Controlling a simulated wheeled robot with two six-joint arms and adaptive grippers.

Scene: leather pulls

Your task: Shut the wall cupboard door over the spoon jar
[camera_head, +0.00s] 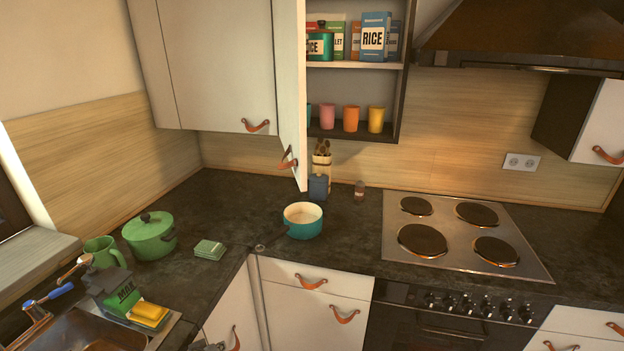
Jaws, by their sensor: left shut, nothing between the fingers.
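The wall cupboard door (292,80) stands open, swung out toward me and seen almost edge-on. Its orange leather pull (288,164) hangs near its lower edge. The spoon jar (321,170), with wooden spoons in it, stands on the counter below the open cupboard (400,85), partly hidden behind a blue container. Only a small grey part of my left gripper (208,345) shows at the bottom edge, low and far from the door; it is shut and empty. My right gripper is not in view.
The cupboard holds boxes and several coloured cups (351,118). A teal pot (303,221) stands on the counter below the door. A green lidded pot (150,236) is at left, the hob (458,234) at right. The blue container (318,187) stands near the door's lower corner.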

